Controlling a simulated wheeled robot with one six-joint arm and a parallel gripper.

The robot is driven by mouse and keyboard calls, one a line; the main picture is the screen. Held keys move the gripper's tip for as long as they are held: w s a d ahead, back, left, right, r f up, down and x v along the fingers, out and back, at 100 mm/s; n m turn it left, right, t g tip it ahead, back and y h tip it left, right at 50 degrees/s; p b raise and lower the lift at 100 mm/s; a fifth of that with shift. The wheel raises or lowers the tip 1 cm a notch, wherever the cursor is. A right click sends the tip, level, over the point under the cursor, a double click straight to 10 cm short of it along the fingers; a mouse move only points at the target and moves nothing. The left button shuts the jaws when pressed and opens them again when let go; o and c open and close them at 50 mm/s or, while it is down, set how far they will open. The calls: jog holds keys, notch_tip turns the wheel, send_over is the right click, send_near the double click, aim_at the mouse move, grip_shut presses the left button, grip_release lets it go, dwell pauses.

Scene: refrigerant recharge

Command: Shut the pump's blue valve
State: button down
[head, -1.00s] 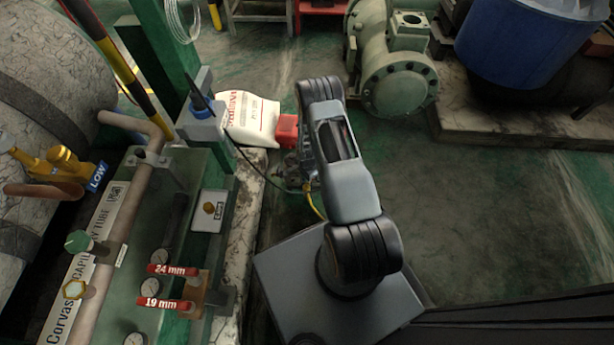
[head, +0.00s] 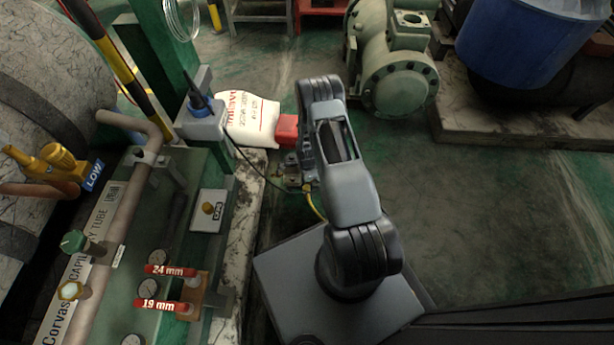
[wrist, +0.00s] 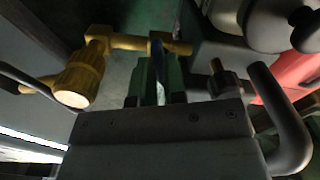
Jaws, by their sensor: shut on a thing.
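The pump shows in the head view as a red part (head: 287,130) beside the white bag, partly hidden by my arm. In the wrist view its red body (wrist: 302,72) is at the right, with grey and black parts in front. A brass pipe (wrist: 128,42) runs across the top to a knobbed brass fitting (wrist: 82,78) at the left. My gripper (wrist: 158,66) has its green fingers shut on the narrow blue valve handle (wrist: 155,46) at the brass pipe. The fingers hide most of the handle, so its angle is hard to tell.
A green panel with gauges and red tags (head: 170,270) stands at the left. A curved black handle (wrist: 282,120) is close to the gripper's right. Open floor (head: 490,220) lies at the right.

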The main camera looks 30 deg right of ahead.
jog(key=shift+m, duration=0.8)
jog(key=shift+m, duration=0.5)
jog(key=c, duration=1.6)
grip_release()
jog(key=shift+m, duration=0.4)
jog(key=shift+c, duration=0.2)
jog(key=o, duration=0.6)
jog(key=shift+c, duration=0.2)
notch_tip(320, 180, up, 9)
jog(key=p, duration=0.6)
jog(key=shift+r, duration=0.1)
